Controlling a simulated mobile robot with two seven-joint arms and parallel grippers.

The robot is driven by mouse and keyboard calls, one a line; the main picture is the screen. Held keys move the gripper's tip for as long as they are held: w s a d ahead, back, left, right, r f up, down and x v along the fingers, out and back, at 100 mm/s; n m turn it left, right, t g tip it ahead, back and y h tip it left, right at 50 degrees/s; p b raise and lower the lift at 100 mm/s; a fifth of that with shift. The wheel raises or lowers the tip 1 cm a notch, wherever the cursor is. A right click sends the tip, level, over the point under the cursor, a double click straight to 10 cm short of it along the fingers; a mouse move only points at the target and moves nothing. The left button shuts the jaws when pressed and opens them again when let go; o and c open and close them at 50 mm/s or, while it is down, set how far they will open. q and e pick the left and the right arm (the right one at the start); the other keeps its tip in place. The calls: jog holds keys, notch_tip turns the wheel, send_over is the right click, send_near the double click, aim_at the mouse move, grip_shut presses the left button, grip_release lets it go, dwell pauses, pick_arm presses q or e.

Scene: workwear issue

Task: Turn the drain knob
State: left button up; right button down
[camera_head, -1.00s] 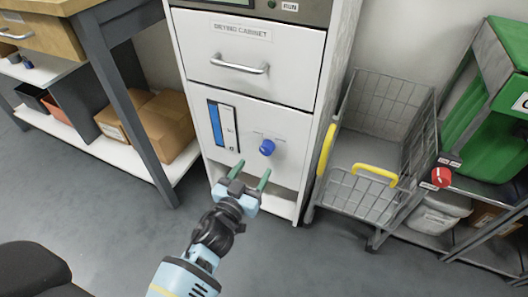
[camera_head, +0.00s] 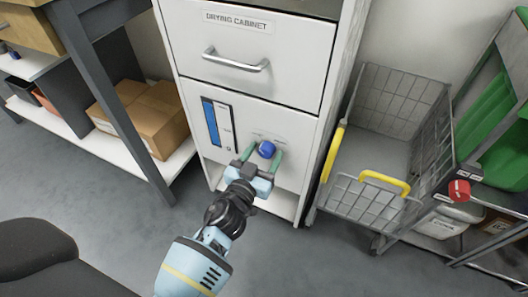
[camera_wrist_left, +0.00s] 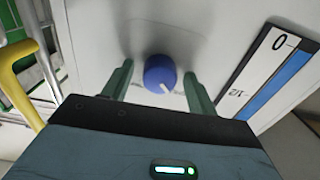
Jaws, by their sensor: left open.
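The drain knob (camera_head: 267,149) is round and blue, on the lower front of the white drying cabinet (camera_head: 285,78). In the left wrist view the knob (camera_wrist_left: 160,73) shows a white pointer line toward its lower right. My left gripper (camera_head: 264,155) is open, with its green fingertips on either side of the knob. In the left wrist view the fingers (camera_wrist_left: 158,82) stand apart from the knob with a gap on both sides. A blue level gauge (camera_head: 218,124) is beside the knob on the cabinet front. My right gripper is not in view.
A wire cart (camera_head: 372,197) with yellow handles stands right of the cabinet. A red knob (camera_head: 459,190) is on the rack at far right. A shelf with cardboard boxes (camera_head: 152,118) stands left. The floor before the cabinet is clear apart from a dark seat at lower left.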

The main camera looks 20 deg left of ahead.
pick_arm(q)
jog(key=c, duration=1)
jog(key=shift+m, duration=0.4)
jog(key=m, duration=1.3)
jog(key=shift+m, duration=2)
